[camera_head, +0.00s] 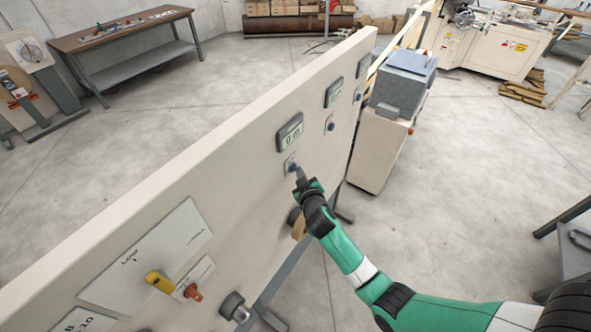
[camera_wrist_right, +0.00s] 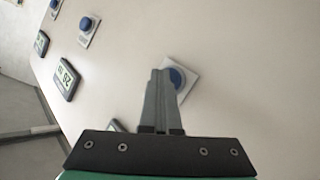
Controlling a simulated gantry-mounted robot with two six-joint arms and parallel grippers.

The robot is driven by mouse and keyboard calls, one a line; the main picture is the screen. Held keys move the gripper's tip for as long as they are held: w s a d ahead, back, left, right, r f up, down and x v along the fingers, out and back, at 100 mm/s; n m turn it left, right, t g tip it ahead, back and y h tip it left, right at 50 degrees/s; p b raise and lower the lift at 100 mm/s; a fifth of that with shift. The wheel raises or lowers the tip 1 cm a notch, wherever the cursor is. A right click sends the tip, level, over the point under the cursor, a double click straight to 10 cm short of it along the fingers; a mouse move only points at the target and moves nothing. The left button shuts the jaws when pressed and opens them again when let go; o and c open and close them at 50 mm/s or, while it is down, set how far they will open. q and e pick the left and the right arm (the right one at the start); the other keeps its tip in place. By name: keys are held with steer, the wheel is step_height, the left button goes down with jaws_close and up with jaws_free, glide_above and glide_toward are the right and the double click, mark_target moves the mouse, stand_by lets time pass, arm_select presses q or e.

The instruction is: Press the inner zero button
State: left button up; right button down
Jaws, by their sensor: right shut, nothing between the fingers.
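A cream control panel (camera_head: 245,190) runs diagonally through the head view. It carries a row of blue buttons, each on a small pale plate below a grey digital display. My right gripper (camera_head: 299,173) is shut and empty, with its tips at the nearest blue button (camera_head: 292,165), under the nearest display (camera_head: 290,133). In the right wrist view the shut fingers (camera_wrist_right: 160,76) overlap the left side of this blue button (camera_wrist_right: 179,78) and its plate. Whether the tips touch it cannot be told. I cannot read which button is labelled inner zero. My left gripper is not in view.
Farther along the panel are another blue button (camera_head: 331,126) and display (camera_head: 334,92). Nearer are a yellow knob (camera_head: 160,282), a red knob (camera_head: 193,292) and a black knob (camera_head: 235,307). A grey machine (camera_head: 385,130) stands behind the panel's far end.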

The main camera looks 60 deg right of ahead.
steer(key=shift+s, duration=0.1)
steer(key=shift+s+p, duration=0.5)
steer(key=shift+s, duration=0.2)
steer(key=s+p, duration=0.2)
steer(key=s, duration=0.3)
steer(key=shift+a, duration=0.15)
stand_by(0.8)
